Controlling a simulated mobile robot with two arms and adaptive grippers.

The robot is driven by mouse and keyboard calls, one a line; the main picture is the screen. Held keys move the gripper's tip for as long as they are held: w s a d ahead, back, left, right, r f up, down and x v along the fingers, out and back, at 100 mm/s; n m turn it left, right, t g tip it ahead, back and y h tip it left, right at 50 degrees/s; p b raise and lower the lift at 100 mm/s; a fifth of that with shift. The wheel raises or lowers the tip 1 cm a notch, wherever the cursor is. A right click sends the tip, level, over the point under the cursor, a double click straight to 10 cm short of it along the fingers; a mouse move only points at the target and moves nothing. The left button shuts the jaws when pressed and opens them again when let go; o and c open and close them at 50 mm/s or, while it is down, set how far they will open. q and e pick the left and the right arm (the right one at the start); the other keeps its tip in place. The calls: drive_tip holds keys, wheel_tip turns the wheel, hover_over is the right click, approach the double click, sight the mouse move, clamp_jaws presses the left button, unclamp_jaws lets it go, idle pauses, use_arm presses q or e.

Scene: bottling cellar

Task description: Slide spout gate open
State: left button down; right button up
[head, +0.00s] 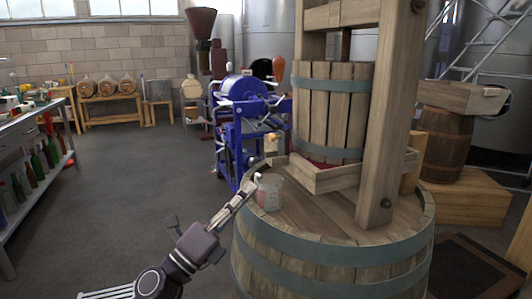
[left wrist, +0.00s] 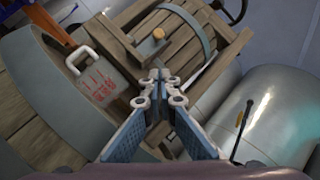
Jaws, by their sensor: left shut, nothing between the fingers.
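The wooden press has a slatted basket (head: 333,112) with a grey metal hoop, above a wooden tray (head: 325,180). In the left wrist view the basket (left wrist: 190,50) is tilted, and a small round tan knob (left wrist: 158,34) shows on the wood in front of it. I cannot clearly make out the spout gate. A clear measuring jug (head: 270,194) stands on the barrel top beside the tray; its red marks show in the left wrist view (left wrist: 98,82). My left gripper (head: 256,181) is shut and empty, close by the jug; its tips (left wrist: 159,76) point toward the press.
The press stands on a large hooped barrel (head: 330,262). A blue machine (head: 246,105) is behind it to the left. A bench with bottles (head: 38,160) lines the left side. Open floor lies between. A smaller barrel (head: 447,143) stands at right.

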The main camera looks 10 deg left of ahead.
use_arm(q)
drive_tip(key=p, duration=0.1)
approach(280, 138)
drive_tip(key=d, duration=0.3)
drive_tip(key=shift+w+a+r, duration=0.1)
drive_tip(key=shift+w+r, duration=0.25)
drive_tip(key=shift+w, duration=0.2)
drive_tip(key=shift+w+a+r, duration=0.1)
drive_tip(key=shift+w+r, duration=0.2)
drive_tip(key=shift+w, duration=0.25)
drive_tip(key=shift+w+a+r, duration=0.15)
drive_tip(key=shift+w+r, duration=0.3)
drive_tip(key=shift+w, duration=0.05)
use_arm(e)
drive_tip(key=shift+s+d+f, duration=0.1)
drive_tip(key=shift+s+f, duration=0.3)
drive_tip(key=shift+f, duration=0.45)
drive_tip(key=shift+s+a+f, duration=0.1)
drive_tip(key=shift+s+f, duration=0.25)
drive_tip(key=shift+f, duration=0.5)
drive_tip(key=shift+s+d+f, duration=0.1)
drive_tip(key=shift+s+f, duration=0.3)
drive_tip(key=shift+f, duration=0.45)
